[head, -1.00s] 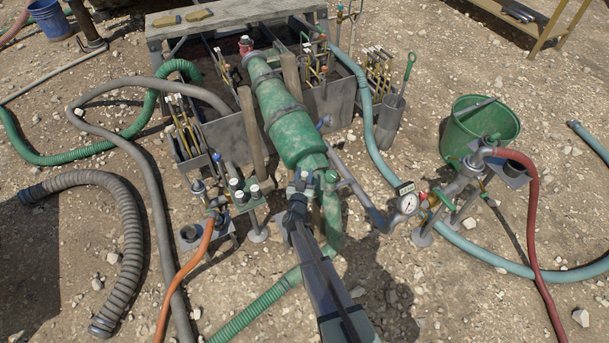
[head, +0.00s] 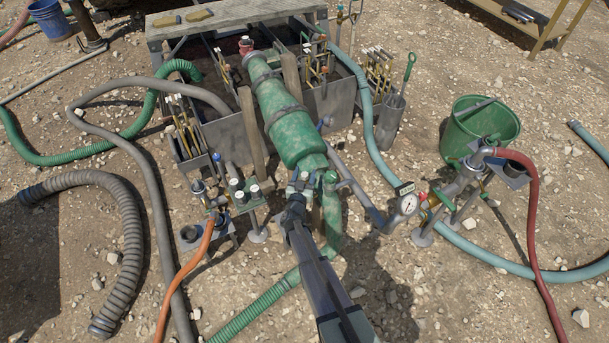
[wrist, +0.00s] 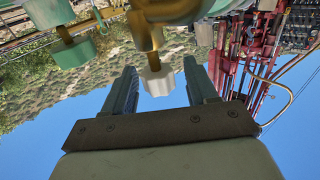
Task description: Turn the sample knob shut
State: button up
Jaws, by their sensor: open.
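My gripper (head: 299,183) is at the near end of the green pipe body in the head view. In the wrist view my gripper (wrist: 160,74) is open, one finger on each side of a pale knob (wrist: 157,81) on a brass stem. The knob shows in the gap with space on both sides, and I see no contact. I cannot tell from any label which is the sample knob. In the head view the knob at my fingers is too small or hidden to make out.
The green cylinder (head: 290,120) lies just beyond my gripper. White-capped valves (head: 238,196) stand to its left, with an orange hose (head: 196,260). A pressure gauge (head: 408,204) and green bucket (head: 471,141) are to the right. Hoses cross the gravel.

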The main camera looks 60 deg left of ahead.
jog(key=shift+s+d, duration=0.1)
jog(key=v, duration=1.3)
jog(key=shift+s+d, duration=0.2)
dwell(0.3)
